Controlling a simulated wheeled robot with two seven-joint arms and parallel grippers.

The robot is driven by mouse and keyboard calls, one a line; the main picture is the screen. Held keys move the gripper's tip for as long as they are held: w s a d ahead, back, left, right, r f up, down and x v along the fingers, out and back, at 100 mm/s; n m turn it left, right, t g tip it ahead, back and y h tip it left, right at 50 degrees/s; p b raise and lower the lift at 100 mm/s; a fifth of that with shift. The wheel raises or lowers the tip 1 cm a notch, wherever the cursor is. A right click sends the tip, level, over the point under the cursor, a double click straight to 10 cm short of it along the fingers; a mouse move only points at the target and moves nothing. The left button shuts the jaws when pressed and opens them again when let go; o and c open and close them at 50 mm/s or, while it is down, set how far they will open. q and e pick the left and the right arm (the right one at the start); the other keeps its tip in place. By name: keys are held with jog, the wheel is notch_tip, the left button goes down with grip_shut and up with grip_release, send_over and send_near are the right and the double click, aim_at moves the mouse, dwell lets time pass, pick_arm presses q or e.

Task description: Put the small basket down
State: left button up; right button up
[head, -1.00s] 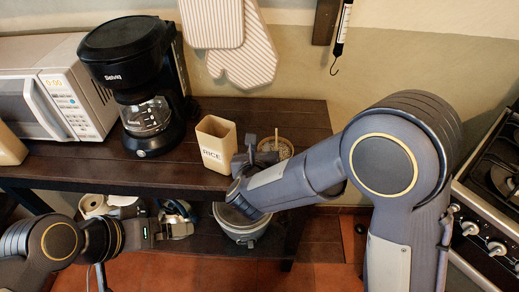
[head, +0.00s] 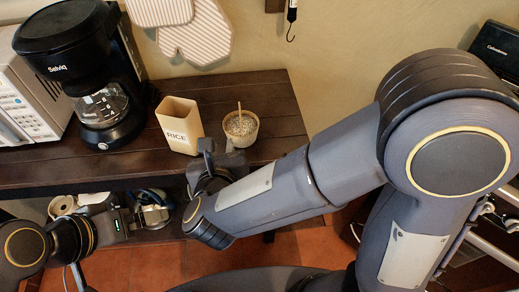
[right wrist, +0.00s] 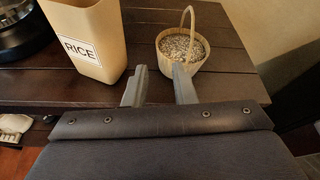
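My right gripper (head: 220,158) is at the front edge of the shelf top, in front of the basket. In the right wrist view its fingers (right wrist: 159,82) are apart with nothing between them; one finger overlaps the basket's front edge in the picture. My left gripper (head: 133,215) is low at the left; its finger opening is unclear.
The tan rice box (head: 180,127) stands close to the left of the basket. A black coffee maker (head: 85,75) and a microwave (head: 28,95) are farther left. Shelf top right of the basket is clear. Items including a silver pot (head: 155,212) are on the lower shelf.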

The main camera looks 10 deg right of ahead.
jog(key=d+r+n+g+y, duration=0.3)
jog(key=d+r+n+y, duration=0.6)
jog(key=n, duration=0.9)
jog(key=s+d+f+n+g+h+p, duration=0.2)
jog(key=s+d+f+n, duration=0.1)
jog(key=s+d+n, duration=0.4)
jog(key=s+d+f+n+g+h+p, duration=0.1)
jog(key=s+d+f+n+g+h, duration=0.1)
jog(key=s+d+n, duration=0.5)
jog(key=shift+s+d+f+n+g+p, duration=0.35)
jog(key=shift+s+d+f+n+g, duration=0.05)
jog(key=shift+s+n+g, duration=0.2)
